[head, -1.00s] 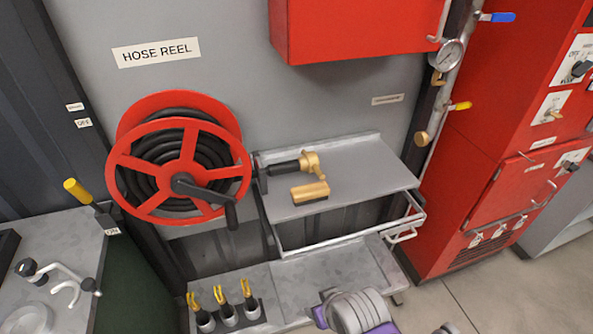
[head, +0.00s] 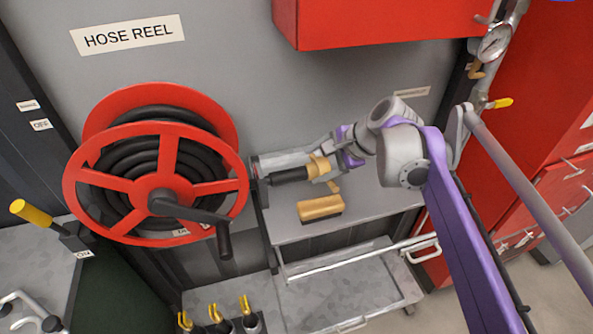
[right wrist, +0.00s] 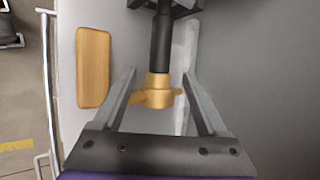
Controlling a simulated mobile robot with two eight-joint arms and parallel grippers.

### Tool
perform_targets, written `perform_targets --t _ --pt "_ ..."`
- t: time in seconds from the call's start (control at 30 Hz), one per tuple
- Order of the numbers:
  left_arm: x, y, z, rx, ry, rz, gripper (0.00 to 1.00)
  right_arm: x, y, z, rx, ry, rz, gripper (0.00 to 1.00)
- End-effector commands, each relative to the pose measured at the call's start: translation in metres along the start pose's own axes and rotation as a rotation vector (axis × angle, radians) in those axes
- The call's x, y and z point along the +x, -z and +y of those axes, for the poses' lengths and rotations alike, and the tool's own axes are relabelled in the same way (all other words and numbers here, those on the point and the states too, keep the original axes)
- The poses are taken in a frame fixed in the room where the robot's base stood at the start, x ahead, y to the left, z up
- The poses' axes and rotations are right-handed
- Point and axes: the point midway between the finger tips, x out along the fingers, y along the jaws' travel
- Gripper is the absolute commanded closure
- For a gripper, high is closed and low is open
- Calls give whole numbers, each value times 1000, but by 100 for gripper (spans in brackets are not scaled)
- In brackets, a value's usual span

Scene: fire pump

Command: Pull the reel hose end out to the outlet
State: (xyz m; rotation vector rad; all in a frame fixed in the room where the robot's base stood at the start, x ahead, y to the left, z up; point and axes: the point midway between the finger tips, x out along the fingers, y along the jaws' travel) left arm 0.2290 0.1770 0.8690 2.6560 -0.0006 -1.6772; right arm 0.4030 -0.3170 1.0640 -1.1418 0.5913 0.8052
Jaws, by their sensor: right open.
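The red hose reel (head: 158,180) with black hose wound on it is mounted on the grey wall at the left. The hose end is a black grip with a brass fitting (head: 318,168), beside the reel above the grey shelf. In the right wrist view the brass fitting (right wrist: 157,92) lies between the two fingers of my right gripper (right wrist: 157,90), with a gap on each side. My right gripper (head: 328,162) is open around the hose end, reaching in from the right. My left gripper is not in view. I cannot identify the outlet.
A wooden-looking block (head: 320,208) lies on the grey shelf (head: 380,208), near the hose end. A rail (head: 350,262) runs below the shelf's front. A red cabinet (head: 380,22) hangs above. Several yellow-handled items (head: 246,306) stand low at the front.

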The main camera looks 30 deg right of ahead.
Motion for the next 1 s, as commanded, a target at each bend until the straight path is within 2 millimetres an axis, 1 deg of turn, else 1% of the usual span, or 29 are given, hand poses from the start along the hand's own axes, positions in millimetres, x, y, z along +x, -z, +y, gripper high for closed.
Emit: perform_targets --t 0.03,0.2,0.3,0.4,0.57,0.8,0.87,1.0 --pt "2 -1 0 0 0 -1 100 12 0 0 -3 -2 -2 25" --pt "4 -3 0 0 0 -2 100 44 0 0 -4 -1 -1 25" --pt "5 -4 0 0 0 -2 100 60 0 0 -4 -2 -1 25" --pt "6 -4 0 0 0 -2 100 70 0 0 -4 -1 0 25" --pt "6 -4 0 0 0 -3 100 78 0 0 -3 0 1 25" --pt "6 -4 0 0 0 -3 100 78 0 0 -3 0 1 25" --pt "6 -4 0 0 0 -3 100 78 0 0 -3 0 1 34" --pt "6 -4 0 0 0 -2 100 78 0 0 -3 0 1 59"
